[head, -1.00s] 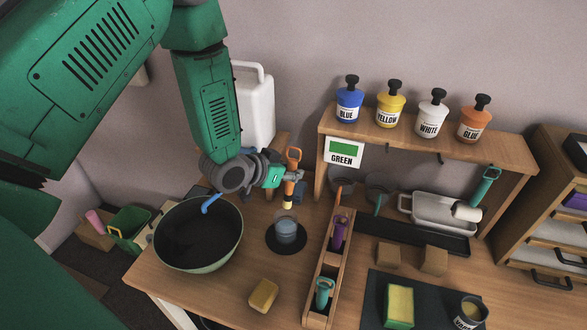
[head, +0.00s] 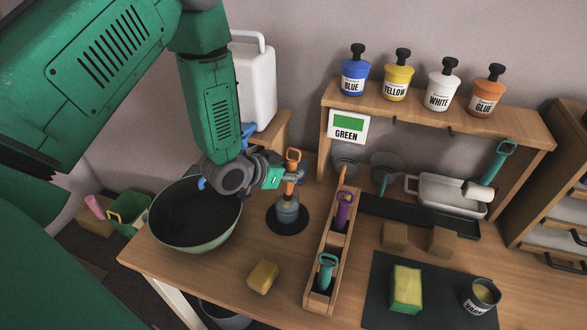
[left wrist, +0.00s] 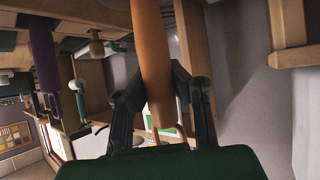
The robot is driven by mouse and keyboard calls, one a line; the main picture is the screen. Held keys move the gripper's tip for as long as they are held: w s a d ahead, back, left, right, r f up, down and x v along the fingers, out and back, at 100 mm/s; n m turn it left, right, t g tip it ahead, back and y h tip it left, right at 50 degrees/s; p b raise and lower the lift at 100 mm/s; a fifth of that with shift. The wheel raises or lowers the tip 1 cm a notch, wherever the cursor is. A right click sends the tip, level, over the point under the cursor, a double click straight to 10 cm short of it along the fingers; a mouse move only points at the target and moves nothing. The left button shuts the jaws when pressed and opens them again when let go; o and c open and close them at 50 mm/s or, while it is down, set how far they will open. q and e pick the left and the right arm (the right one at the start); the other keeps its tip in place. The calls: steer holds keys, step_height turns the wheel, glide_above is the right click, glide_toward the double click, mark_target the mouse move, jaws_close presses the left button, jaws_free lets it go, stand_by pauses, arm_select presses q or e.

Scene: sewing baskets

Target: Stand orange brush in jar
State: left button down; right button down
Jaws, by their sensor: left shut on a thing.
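The orange brush (head: 293,158) is upright, with its looped handle on top. My left gripper (head: 290,178) is shut on it; in the left wrist view its fingers (left wrist: 160,88) close around the orange handle (left wrist: 155,45). The jar (head: 287,210), small and greyish-blue, stands on a round black mat (head: 287,231) directly below the gripper. The brush's lower end is at the jar mouth and seems to reach inside; its bristles are hidden. My right gripper is not in view.
A large bowl (head: 195,240) stands close left of the jar. A wooden rack (head: 318,272) with purple (head: 342,208) and teal (head: 326,270) tools is to the right. A shelf (head: 440,118) with paint pots stands behind.

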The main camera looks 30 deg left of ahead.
arm_select(q)
steer(key=shift+d+f, duration=0.1)
steer(key=shift+f, duration=0.15)
steer(key=c, duration=1.5)
jaws_free()
steer(key=shift+a, duration=0.2)
steer(key=shift+d, duration=0.1)
